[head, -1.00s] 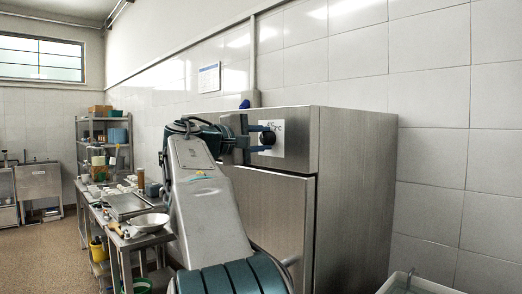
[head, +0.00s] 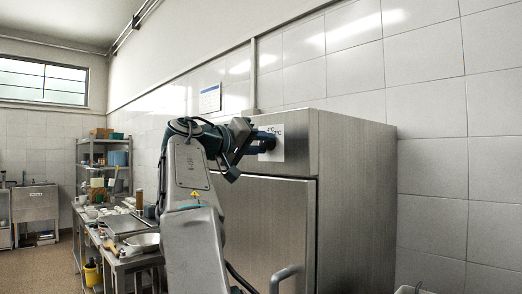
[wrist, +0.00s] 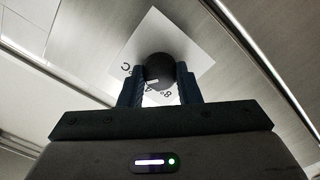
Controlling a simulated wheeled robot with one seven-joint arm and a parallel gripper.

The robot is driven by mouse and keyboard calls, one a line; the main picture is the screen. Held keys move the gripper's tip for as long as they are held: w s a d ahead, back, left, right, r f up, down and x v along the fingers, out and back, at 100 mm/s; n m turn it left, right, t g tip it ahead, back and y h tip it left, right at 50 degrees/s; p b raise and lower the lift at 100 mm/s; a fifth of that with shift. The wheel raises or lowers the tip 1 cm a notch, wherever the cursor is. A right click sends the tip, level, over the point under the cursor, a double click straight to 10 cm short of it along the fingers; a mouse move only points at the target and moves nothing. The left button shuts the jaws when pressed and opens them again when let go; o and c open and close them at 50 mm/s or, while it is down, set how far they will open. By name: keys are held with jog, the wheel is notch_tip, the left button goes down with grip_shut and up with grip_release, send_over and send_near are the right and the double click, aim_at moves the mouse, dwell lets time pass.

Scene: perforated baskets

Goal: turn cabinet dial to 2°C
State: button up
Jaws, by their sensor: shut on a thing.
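The steel cabinet (head: 270,215) stands against the tiled wall, with a white label plate (head: 277,144) on its upper front panel. In the wrist view the dial (wrist: 160,69) is a dark round knob in front of the white label (wrist: 180,38). My gripper (wrist: 160,84) is shut on the dial, one blue finger on each side of it. The label and my gripper look tilted against each other in the wrist view. A few printed marks show around the dial, but the setting is too small to read. In the head view my gripper (head: 262,144) hides the dial.
A long cabinet handle (head: 283,278) sticks out at the lower front. To the left, a steel table (head: 125,250) carries trays and a bowl (head: 143,241). A shelf rack (head: 104,165) and a sink stand farther back. Open floor lies at the far left.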

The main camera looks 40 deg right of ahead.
jog(key=shift+m+b, duration=0.3)
jog(key=shift+m, duration=0.8)
jog(key=o, duration=1)
jog(key=shift+c, duration=0.2)
jog(key=shift+a, duration=0.1)
jog(key=s+a+b, duration=0.1)
jog(key=a+b, duration=0.1)
jog(key=a, duration=1.1)
jog(key=shift+a, duration=0.35)
jog(key=shift+d, duration=0.1)
